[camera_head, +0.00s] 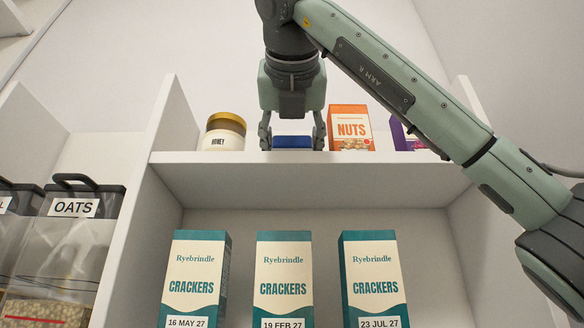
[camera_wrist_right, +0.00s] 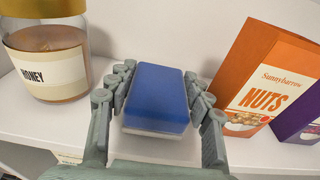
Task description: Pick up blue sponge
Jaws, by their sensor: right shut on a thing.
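The blue sponge (camera_head: 292,141) is on the upper shelf, between the honey jar and the nuts box in the head view. In the right wrist view the sponge (camera_wrist_right: 158,95) is a blue block with a pale underside. My right gripper (camera_head: 292,142) reaches down from above, with one finger on each side of the sponge. In the right wrist view the fingers of my right gripper (camera_wrist_right: 160,98) are closed against its two sides. I cannot tell whether the sponge still touches the shelf. My left gripper is in neither view.
The honey jar (camera_head: 224,132) stands left of the sponge. The orange nuts box (camera_head: 350,128) and a purple box (camera_head: 405,134) stand to its right. The upper shelf (camera_head: 200,158) has side walls. Several cracker boxes (camera_head: 284,280) stand below. An oats container (camera_head: 75,240) is at left.

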